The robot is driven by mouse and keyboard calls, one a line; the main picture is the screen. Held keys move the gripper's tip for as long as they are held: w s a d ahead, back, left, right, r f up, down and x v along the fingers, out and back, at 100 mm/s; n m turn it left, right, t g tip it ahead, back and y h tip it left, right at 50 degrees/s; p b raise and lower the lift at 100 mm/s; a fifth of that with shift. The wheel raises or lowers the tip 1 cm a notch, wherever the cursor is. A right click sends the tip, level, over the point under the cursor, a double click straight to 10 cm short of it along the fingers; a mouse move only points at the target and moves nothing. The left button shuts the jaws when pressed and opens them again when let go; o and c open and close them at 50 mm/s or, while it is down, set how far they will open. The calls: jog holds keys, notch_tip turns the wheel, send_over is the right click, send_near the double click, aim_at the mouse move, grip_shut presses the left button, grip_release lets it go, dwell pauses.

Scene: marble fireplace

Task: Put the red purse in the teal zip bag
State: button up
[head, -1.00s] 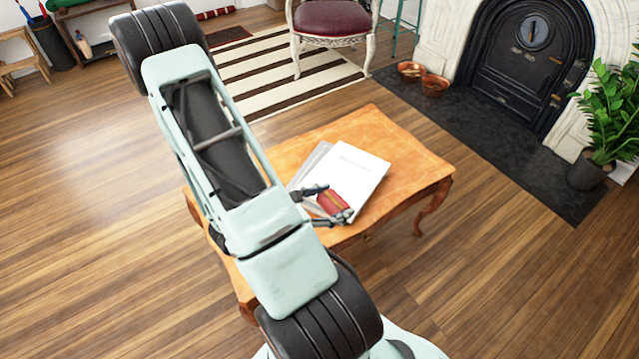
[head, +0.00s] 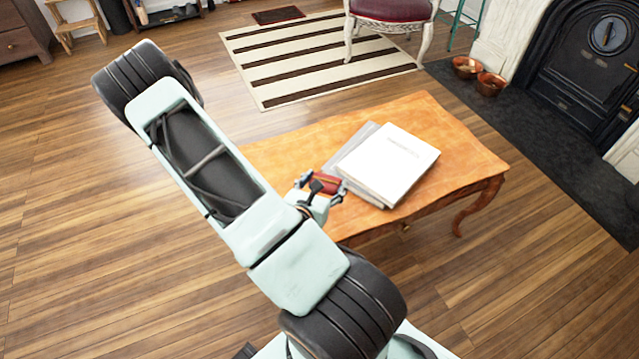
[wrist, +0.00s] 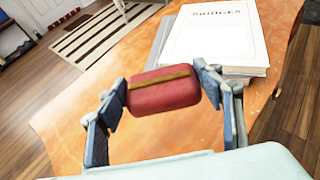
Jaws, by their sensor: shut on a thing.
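The red purse (wrist: 165,91) is small and rounded, with a gold-brown stripe along it. My gripper (wrist: 172,92) is shut on the purse, with one finger pressed to each end in the wrist view. In the head view the purse (head: 325,183) shows between the fingers of my gripper (head: 321,185), over the near edge of the wooden table and left of the books. I cannot tell its exact height over the table. No teal zip bag is visible in these frames; my arm hides part of the table and floor.
A white book (head: 390,163) lies on a grey one (head: 345,160) on the orange wooden table (head: 450,140). A striped rug (head: 300,55), a red-seated chair (head: 392,8) and copper bowls (head: 490,83) are beyond it. The floor left of the table is open.

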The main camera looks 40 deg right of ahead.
aim_at(318, 173)
jog(key=shift+w+d+f+b, duration=0.3)
jog(key=shift+w+f+b, duration=0.4)
jog(key=shift+b, duration=0.45)
jog(key=w, duration=0.1)
jog(key=w+d+f, duration=0.1)
jog(key=w+d+b, duration=0.1)
jog(key=w, duration=0.1)
jog(key=shift+f, duration=0.25)
jog(key=w+f, duration=0.1)
jog(key=w+d+f+b, duration=0.1)
jog(key=f, duration=0.1)
jog(key=w+d+f+b, duration=0.1)
jog(key=w+f, duration=0.1)
jog(key=shift+f, duration=0.2)
jog(key=shift+w+f+b, duration=0.2)
jog(key=shift+f+b, duration=0.5)
jog(key=shift+f, duration=0.9)
jog(key=shift+f, duration=0.15)
jog(key=o, duration=1.2)
jog(key=shift+c, duration=0.2)
